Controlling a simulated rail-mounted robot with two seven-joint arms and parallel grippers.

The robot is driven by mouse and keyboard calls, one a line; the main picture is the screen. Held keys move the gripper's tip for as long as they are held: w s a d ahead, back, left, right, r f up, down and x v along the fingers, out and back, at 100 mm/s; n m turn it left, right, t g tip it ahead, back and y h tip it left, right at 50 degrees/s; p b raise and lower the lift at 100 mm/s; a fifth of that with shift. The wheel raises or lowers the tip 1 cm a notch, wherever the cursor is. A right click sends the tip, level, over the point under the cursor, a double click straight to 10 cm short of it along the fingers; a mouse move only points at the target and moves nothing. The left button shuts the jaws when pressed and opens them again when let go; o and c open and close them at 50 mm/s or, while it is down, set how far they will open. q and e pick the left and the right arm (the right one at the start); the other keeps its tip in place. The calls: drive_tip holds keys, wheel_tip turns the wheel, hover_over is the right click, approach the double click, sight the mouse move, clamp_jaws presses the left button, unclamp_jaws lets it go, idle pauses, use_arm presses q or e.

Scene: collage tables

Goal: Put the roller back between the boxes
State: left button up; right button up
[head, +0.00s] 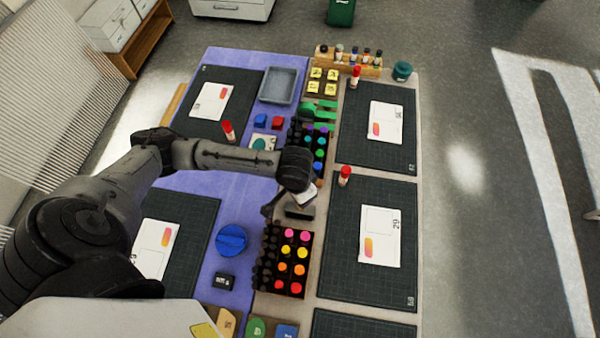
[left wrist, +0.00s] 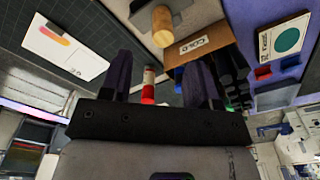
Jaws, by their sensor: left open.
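Two boxes of coloured markers stand in line on the table: the far box (head: 318,152) with green, blue and purple caps, and the near box (head: 291,262) with pink, yellow and orange caps. My left gripper (head: 286,208) is over the gap between them, its fingers partly hidden by the wrist. In the left wrist view a wooden handle end (left wrist: 162,25), seemingly the roller's, is beyond the open, empty fingers (left wrist: 160,80), next to the box labelled COLD (left wrist: 200,45).
Dark cutting mats with white cards flank the boxes, such as the right one (head: 340,270). A red-capped stick (head: 344,176) stands right of the gripper. A blue round lid (head: 231,240) and a black block (head: 223,281) lie left of the near box.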

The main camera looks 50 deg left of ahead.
use_arm(q)
drive_tip(key=s+d, duration=0.2)
drive_tip(key=s+d+m+t+h, duration=0.1)
drive_tip(key=s+d, duration=0.1)
drive_tip(key=d, duration=0.1)
drive_tip(key=s+d+t+h, duration=0.1)
drive_tip(key=s+d, duration=0.1)
drive_tip(key=d, duration=0.1)
drive_tip(key=shift+r+m, duration=0.4)
drive_tip(key=shift+n+t+y, duration=0.4)
drive_tip(key=shift+n+y, duration=0.3)
drive_tip(key=shift+y, duration=0.1)
drive_tip(key=s+a, duration=0.2)
drive_tip(key=s+a+f, duration=0.1)
drive_tip(key=s, duration=0.2)
drive_tip(key=s+a, duration=0.2)
drive_tip(key=s, duration=0.1)
drive_tip(key=shift+s+a+f, duration=0.25)
drive_tip(key=shift+a, duration=0.05)
drive_tip(key=shift+s+a, duration=0.3)
drive_tip(key=shift+a, duration=0.05)
drive_tip(key=shift+r, duration=0.1)
wheel_tip(320, 180, up, 24)
drive_tip(key=p, duration=2.4)
